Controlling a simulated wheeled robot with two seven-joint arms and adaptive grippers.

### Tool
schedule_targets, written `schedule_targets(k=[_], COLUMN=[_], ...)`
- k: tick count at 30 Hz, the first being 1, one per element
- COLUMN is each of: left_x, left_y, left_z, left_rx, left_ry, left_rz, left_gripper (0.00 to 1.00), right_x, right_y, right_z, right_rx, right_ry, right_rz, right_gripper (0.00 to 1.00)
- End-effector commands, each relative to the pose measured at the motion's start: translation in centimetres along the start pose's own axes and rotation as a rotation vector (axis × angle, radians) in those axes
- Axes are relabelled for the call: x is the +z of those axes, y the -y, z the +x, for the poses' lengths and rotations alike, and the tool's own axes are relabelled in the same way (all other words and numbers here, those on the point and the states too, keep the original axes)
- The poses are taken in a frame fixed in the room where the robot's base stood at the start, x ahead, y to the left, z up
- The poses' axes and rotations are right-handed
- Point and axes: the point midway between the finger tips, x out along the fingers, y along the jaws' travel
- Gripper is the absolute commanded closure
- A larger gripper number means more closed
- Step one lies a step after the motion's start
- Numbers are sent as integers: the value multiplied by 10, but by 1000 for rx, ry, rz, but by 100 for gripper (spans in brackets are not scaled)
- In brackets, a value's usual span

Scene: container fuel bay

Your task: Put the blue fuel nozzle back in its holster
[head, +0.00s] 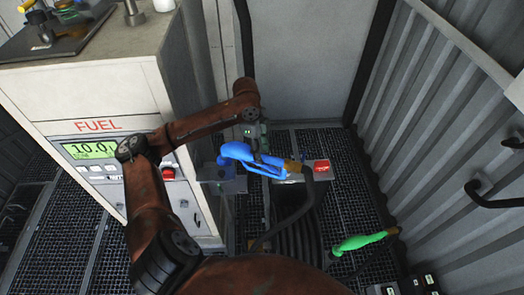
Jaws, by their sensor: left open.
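The blue fuel nozzle (240,152) is near the middle of the head view, lying roughly level. Its brown connector (293,165) and black hose are at its right end. A small box with a blue face (232,186), which looks like the holster, is below the nozzle's left end beside the fuel cabinet. I cannot tell whether nozzle and box touch. My left gripper (258,143) points down, open, just above the nozzle's handle. Its fingertips are small and partly hidden, and no grip on the nozzle is visible. My right gripper is out of view.
The fuel cabinet (90,95) with a lit display stands at left. A green nozzle (358,242) hangs low at right. A corrugated wall (440,110) bounds the right side. Black hoses hang below the ledge.

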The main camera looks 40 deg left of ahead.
Motion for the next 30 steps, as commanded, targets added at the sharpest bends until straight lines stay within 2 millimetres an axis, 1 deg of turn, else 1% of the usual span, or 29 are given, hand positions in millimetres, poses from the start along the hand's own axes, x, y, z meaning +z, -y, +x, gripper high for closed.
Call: schedule_targets(k=[7,11,14,18,24,27,30], left_x=[0,0,0,0,0,0,0], left_y=[-1,0,1,1,1,1,1], left_z=[0,-10,-28,-58,-96,-109,-117], left_rx=[3,0,-2,-3,-2,-1,0], left_ry=[0,0,2,1,0,-1,0], left_rz=[-1,-1,-1,-2,-1,0,-1], left_gripper=[58,58,58,58,58,58,58], right_x=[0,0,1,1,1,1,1], right_y=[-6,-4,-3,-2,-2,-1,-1], right_z=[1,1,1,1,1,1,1], right_rx=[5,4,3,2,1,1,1], right_ry=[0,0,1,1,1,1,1], right_rz=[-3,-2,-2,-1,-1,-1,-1], right_gripper=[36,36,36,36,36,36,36])
